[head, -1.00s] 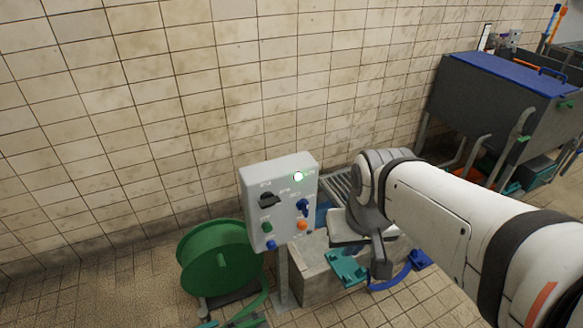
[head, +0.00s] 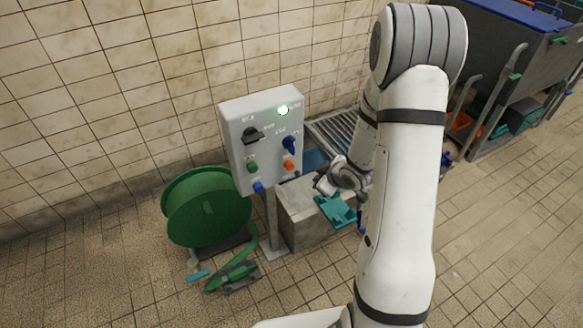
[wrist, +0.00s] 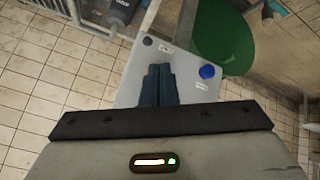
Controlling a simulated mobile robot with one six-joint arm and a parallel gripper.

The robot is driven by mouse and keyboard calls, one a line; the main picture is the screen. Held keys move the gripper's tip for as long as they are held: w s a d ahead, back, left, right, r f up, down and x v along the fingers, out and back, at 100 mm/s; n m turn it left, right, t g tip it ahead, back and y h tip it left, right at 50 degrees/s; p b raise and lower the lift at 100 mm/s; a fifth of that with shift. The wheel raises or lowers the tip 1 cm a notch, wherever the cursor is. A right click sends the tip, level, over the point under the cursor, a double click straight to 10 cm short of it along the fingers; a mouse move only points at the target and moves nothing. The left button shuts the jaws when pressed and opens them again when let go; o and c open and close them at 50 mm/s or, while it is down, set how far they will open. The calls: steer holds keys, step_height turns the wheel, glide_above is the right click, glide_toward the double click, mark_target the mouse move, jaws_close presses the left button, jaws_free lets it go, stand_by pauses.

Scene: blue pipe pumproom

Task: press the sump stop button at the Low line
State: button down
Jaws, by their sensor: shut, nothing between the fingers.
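The grey control box (head: 240,120) stands on a post by the wall. My gripper (head: 322,183) is right of the box, partly hidden by my arm. In the wrist view its dark blue fingers (wrist: 159,69) are shut and empty before the box face, beside a blue knob (wrist: 207,72). Contact cannot be told.
A green hose reel (head: 207,207) stands left of the post, with a green nozzle (head: 232,277) on the floor. A concrete block (head: 304,218) and a teal item (head: 337,210) are below my gripper. A grey tank (head: 510,75) is at the right.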

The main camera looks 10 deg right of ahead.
mark_target(289, 165)
steer(key=f+y, duration=0.1)
steer(key=a+f+n, duration=0.1)
steer(key=f, duration=0.1)
steer(key=a+f+y, duration=0.1)
steer(key=f, duration=0.1)
steer(key=shift+s+a+f+y+b, duration=0.15)
steer(key=shift+s+a+y+b, duration=0.15)
steer(key=shift+s+b, duration=0.1)
steer(key=w+a+p, duration=0.1)
steer(key=w+a, duration=0.1)
steer(key=w, duration=0.6)
steer(key=shift+w+a+p, duration=0.2)
steer(key=shift+a+p, duration=0.1)
steer(key=shift+p, duration=0.1)
steer(key=shift+w, duration=0.1)
stand_by(1.5)
steer(key=shift+w+a, duration=0.15)
steer(key=shift+w, duration=0.1)
